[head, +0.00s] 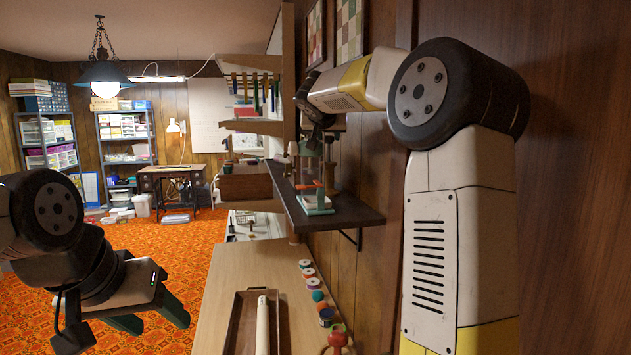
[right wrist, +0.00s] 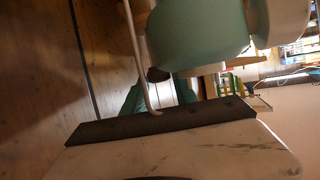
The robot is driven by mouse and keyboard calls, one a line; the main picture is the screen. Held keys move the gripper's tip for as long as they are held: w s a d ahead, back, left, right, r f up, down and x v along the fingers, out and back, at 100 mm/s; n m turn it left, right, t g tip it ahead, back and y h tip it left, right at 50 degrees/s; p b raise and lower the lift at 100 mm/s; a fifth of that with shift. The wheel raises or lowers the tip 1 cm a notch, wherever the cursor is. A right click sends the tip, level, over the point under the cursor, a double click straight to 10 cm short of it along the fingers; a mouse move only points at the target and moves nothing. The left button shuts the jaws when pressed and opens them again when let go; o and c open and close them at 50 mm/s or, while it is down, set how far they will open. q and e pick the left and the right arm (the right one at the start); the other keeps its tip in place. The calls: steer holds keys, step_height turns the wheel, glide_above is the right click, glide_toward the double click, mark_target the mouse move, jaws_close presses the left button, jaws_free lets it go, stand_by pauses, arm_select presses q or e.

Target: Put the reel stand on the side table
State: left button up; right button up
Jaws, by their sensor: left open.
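My left gripper (head: 150,317) is low at the left in the head view, open and empty, over the orange carpet. My right gripper (head: 312,160) is above the dark wall shelf (head: 345,211), partly hidden by its own wrist. Beneath it is a small stand with a white and teal base and a red part (head: 317,200), perhaps the reel stand. In the right wrist view a large pale teal rounded body (right wrist: 200,30) and a thin white bent rod (right wrist: 140,60) are close by the green fingers. I cannot tell whether the fingers grip them. I cannot identify the side table with certainty.
A light wooden tabletop (head: 225,285) is in front, with a brown tray (head: 238,335) and several thread spools (head: 317,295) along its wall side. A small table with a lamp (head: 172,170) and shelving racks (head: 126,150) stand at the back. The carpet (head: 185,250) between is mostly clear.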

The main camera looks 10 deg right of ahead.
jaws_close()
stand_by(1.1)
